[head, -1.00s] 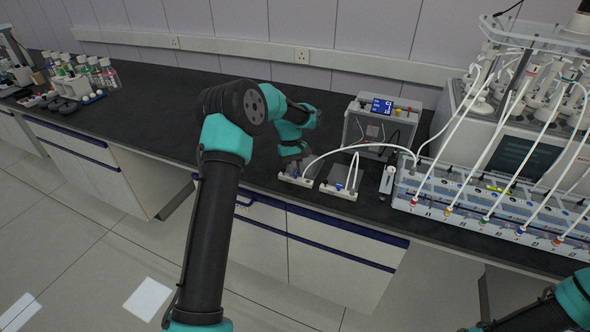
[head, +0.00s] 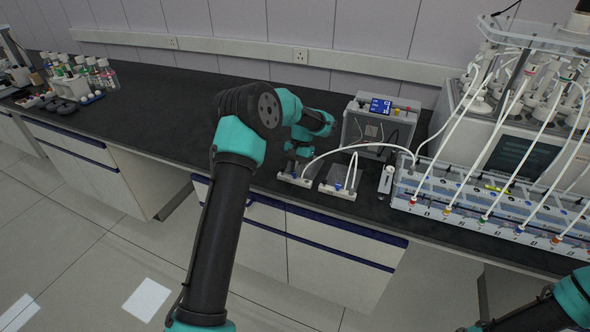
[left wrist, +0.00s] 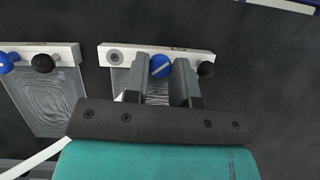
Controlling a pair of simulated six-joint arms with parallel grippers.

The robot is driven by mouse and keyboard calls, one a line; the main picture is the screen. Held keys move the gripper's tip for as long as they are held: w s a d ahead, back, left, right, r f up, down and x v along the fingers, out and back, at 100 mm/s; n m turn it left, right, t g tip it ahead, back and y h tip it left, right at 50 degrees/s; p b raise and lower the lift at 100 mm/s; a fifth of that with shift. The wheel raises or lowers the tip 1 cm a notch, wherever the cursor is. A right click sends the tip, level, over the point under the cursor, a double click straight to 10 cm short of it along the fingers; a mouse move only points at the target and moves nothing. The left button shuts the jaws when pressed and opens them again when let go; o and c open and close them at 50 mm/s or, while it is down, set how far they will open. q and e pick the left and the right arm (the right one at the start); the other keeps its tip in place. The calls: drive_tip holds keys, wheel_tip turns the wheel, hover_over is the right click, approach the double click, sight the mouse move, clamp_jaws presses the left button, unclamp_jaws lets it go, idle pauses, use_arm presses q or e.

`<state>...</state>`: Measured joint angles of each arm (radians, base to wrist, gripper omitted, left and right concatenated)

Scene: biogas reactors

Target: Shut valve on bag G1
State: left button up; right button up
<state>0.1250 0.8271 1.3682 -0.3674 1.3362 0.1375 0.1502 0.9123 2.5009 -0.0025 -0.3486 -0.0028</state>
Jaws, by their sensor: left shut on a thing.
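My left gripper (head: 293,170) is over the left of two flat bags on the bench, pointing down. In the left wrist view its two fingers (left wrist: 161,66) are shut on a blue round valve knob (left wrist: 161,65) with a slanted white stripe. The gripper body hides much of this bag. No G1 label is readable. My right gripper is out of view; only part of that arm shows at lower right.
The second bag (head: 341,178) lies close beside, with its own blue knob (left wrist: 5,64) and black knob (left wrist: 42,63). A white tube (head: 335,151) arches near the gripper. A grey meter box (head: 371,128) stands behind. A tubed rack (head: 480,207) is at right.

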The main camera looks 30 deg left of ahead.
use_arm(q)
drive_tip(key=m+y, duration=0.1)
drive_tip(key=m, duration=0.3)
drive_tip(key=shift+d+m+y, duration=0.15)
drive_tip(key=shift+m+y, duration=0.15)
drive_tip(key=shift+y, duration=0.1)
drive_tip(key=shift+s+m+t+y, duration=0.1)
drive_tip(key=shift+m+t+y, duration=0.4)
drive_tip(key=shift+m, duration=1.1)
drive_tip(key=o, duration=0.9)
drive_tip(key=shift+r, duration=0.1)
drive_tip(key=v, duration=1.7)
drive_tip(key=shift+d+r, duration=0.1)
drive_tip(key=shift+d, duration=0.1)
